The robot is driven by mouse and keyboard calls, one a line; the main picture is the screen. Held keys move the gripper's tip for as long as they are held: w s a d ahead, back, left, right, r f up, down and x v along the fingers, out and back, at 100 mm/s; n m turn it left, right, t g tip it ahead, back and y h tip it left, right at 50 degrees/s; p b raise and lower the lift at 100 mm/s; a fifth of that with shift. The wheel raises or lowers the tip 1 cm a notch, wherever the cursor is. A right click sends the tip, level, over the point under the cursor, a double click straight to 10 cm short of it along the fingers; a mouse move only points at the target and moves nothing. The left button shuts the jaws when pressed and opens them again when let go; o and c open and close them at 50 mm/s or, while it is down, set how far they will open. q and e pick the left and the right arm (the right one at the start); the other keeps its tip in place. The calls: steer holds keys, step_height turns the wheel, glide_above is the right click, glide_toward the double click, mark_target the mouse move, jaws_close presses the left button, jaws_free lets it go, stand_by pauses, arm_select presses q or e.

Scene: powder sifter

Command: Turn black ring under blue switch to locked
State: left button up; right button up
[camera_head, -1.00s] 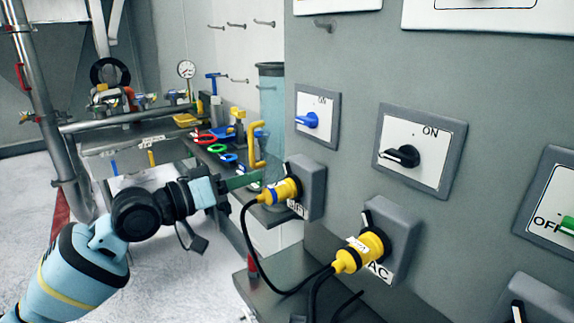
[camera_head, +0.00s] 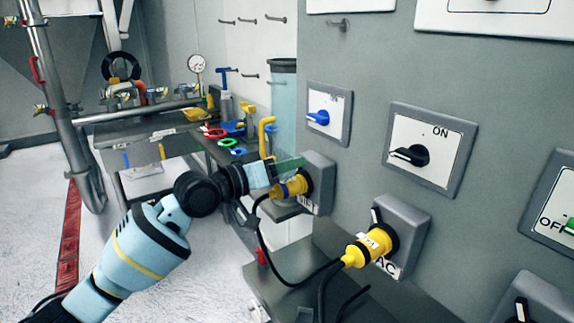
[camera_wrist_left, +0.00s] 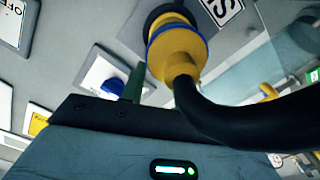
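The blue switch (camera_head: 318,117) is on a white panel on the grey wall. Below it, a yellow plug (camera_head: 288,188) sits in a grey socket box (camera_head: 322,182), with a black ring (camera_head: 305,182) where they meet. My left gripper (camera_head: 290,164) is alongside the plug, with a green finger reaching toward the ring and box. In the left wrist view, the plug (camera_wrist_left: 178,52) and black ring (camera_wrist_left: 160,14) are ahead, and one green finger (camera_wrist_left: 133,84) shows left of them. The other finger is hidden, so its opening and any contact are unclear. My right gripper is out of view.
A black cable (camera_head: 262,245) hangs from the plug; in the left wrist view it crosses in front of my gripper. A second yellow plug (camera_head: 370,246) and a black switch (camera_head: 411,155) are to the right. A bench (camera_head: 215,150) with coloured tools is behind.

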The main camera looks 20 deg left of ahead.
arm_select(q)
jaws_close()
